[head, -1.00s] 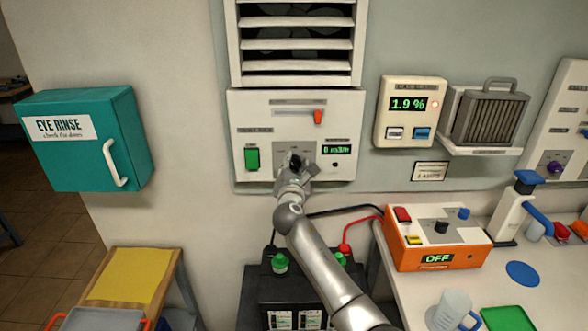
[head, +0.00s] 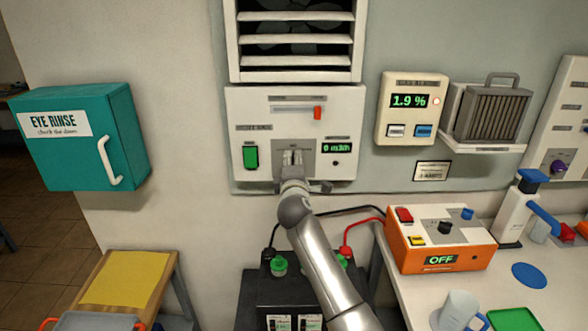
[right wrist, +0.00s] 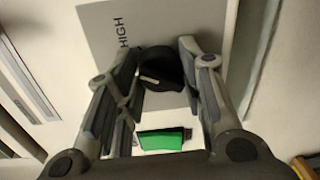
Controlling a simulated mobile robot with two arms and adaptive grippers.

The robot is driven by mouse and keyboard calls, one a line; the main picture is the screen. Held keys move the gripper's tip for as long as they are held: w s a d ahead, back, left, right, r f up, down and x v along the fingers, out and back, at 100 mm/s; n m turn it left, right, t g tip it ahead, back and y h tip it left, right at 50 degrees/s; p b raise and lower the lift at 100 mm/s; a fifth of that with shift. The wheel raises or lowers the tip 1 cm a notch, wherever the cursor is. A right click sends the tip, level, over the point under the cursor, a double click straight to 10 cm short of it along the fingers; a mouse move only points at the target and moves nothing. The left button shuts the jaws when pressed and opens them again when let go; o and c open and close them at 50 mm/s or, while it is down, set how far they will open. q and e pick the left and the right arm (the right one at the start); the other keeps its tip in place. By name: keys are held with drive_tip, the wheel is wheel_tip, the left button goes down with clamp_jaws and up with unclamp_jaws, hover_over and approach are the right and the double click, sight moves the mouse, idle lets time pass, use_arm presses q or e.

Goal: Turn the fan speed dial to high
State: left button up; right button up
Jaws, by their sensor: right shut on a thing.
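The black fan speed dial (right wrist: 160,68) sits between the fingers of my right gripper (right wrist: 160,72) in the right wrist view, on a grey plate (right wrist: 103,20). A short pale mark shows on the dial's lower left side, and the word HIGH is printed up and left of it. In the head view my right gripper (head: 292,158) is at the fan panel (head: 245,110), fingers closed on the dial, which it hides there. The panel's small display (head: 336,148) shows green digits that look like 0. My left gripper is out of view.
A green switch (head: 251,157) is left of the dial and a red slider (head: 317,113) above it. The vent (head: 296,45) is above the panel. A 1.9 % meter (head: 408,103), an orange box (head: 440,245) and a teal eye-rinse cabinet (head: 75,150) stand to the sides.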

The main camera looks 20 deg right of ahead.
drive_tip(key=shift+f+m+y+b, duration=0.1)
drive_tip(key=shift+m+y+b, duration=0.45)
drive_tip(key=shift+m, duration=1.45)
drive_tip(key=shift+h, duration=0.25)
drive_tip(key=o, duration=1)
drive_tip(key=shift+s, duration=0.15)
drive_tip(key=v, duration=1.1)
drive_tip(key=shift+s+a, duration=0.15)
drive_tip(key=shift+s, duration=0.25)
